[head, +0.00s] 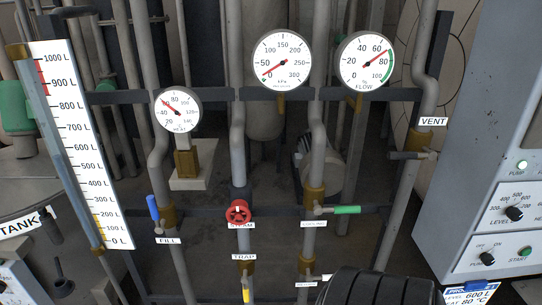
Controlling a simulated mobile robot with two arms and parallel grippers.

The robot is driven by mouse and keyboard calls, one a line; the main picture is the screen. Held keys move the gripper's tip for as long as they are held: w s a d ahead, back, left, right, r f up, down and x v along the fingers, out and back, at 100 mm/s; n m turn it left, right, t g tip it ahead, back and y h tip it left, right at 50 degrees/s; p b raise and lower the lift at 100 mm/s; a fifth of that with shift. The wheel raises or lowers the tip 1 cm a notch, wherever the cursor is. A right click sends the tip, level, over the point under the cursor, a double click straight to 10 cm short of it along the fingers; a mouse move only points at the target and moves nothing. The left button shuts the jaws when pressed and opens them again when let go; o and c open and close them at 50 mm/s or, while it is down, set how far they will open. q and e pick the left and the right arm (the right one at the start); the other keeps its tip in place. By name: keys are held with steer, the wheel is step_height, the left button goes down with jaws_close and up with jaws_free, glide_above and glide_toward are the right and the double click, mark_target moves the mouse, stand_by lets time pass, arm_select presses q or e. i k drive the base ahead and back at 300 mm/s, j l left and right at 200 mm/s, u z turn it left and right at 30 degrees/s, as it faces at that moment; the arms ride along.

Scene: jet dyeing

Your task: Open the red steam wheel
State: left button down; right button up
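The red steam wheel (239,212) is a small round handwheel on a vertical grey pipe, low in the middle of the head view. A white label (241,226) sits just below it, its text partly covered by the wheel. I cannot tell from its look how far the wheel is turned. Nothing touches it. Neither of my grippers shows in this view. A black ribbed shape, which may be part of my arm, rises at the bottom edge, right of the wheel and apart from it.
A blue lever (153,208) marked FILL is left of the wheel. A green lever (346,210) is to its right, a yellow handle (246,294) below, beneath the TRAP label (243,257). Gauges hang above, including FLOW (365,60). A grey control cabinet (490,130) stands at right.

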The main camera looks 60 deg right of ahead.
mark_target(239, 209)
steer(key=z, duration=1.65)
